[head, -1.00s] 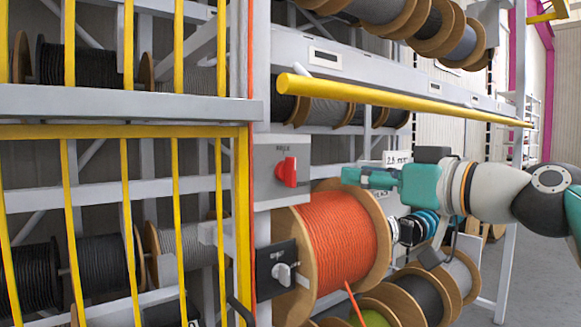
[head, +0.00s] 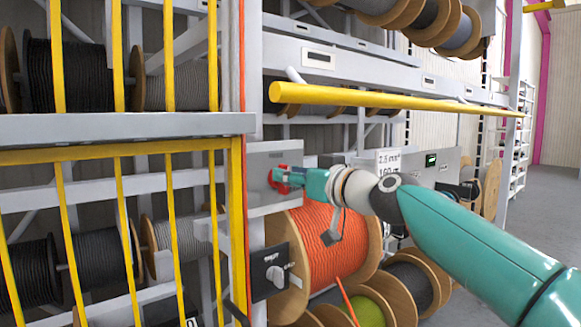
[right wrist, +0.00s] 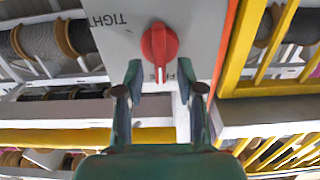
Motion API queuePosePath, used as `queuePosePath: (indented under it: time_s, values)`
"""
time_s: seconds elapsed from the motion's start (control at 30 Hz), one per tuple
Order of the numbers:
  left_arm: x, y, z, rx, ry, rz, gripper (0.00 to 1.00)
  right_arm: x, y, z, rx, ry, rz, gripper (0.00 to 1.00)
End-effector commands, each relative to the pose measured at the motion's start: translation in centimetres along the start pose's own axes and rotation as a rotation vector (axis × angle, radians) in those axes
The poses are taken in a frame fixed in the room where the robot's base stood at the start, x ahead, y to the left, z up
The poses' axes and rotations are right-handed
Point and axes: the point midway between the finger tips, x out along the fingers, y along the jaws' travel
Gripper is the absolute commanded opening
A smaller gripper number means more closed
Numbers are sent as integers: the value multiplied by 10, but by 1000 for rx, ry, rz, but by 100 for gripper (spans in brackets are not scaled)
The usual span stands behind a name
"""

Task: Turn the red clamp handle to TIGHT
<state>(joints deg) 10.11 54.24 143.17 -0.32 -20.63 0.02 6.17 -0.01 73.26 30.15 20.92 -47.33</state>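The red clamp handle (head: 277,182) is a rotary knob on a grey panel (head: 262,156) in the head view, partly hidden by my right gripper (head: 283,178). In the right wrist view the red handle (right wrist: 160,44) shows a white pointer line towards the picture's bottom. The word TIGHT (right wrist: 108,20) stands upside down to its left; another label lower down is mostly hidden. My right gripper (right wrist: 160,72) is open, its fingertips apart on either side just below the handle's body. I cannot tell whether they touch it. My left gripper is not in view.
Below the panel is a black plate with a grey knob (head: 274,273). An orange cable reel (head: 338,245) stands beside it. A yellow bar (head: 380,99) runs above my right arm. A yellow-barred guard (head: 120,150) stands at the left.

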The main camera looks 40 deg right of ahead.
Motion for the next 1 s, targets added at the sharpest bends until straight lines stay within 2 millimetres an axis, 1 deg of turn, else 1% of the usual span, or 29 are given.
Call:
queuePosePath:
  time_s: [0.03,0.13,0.37,0.4,0.47,0.6,0.63,1.0]
  values:
    - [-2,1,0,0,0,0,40,4,0,-1,0,-1,-1,38]
    - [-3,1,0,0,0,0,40,7,0,0,0,0,0,38]
    - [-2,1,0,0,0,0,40,7,0,0,0,0,1,38]
    - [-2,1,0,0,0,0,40,7,0,0,0,0,1,36]
    - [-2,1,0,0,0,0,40,7,0,0,0,0,1,26]
    - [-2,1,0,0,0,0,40,7,0,0,0,0,1,2]
    - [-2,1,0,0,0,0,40,7,0,0,0,0,1,0]
    - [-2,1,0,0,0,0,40,6,1,0,18,0,1,0]
